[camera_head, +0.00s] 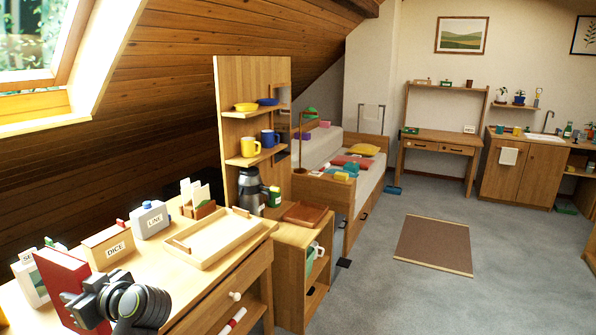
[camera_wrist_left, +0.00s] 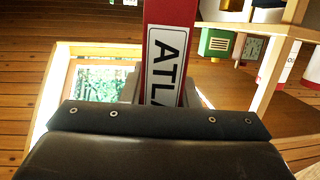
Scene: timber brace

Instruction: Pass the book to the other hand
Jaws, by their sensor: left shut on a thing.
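The book is a red upright volume (camera_head: 66,274) at the lower left of the head view, in front of the desk's labelled boxes. My left gripper (camera_head: 80,300) is shut on it near its lower part. In the left wrist view the red book (camera_wrist_left: 170,22) stands out past the dark gripper body, and its white spine label reads "ATLA", with the rest hidden. Whether the book touches the desk top I cannot tell. My right gripper is in neither view.
The wooden desk (camera_head: 215,285) carries a shallow wooden tray (camera_head: 211,240), a box marked DICE (camera_head: 108,246) and a box marked LINK (camera_head: 150,220). A shelf panel (camera_head: 232,85) with mugs rises behind. Open carpet (camera_head: 380,285) lies to the right.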

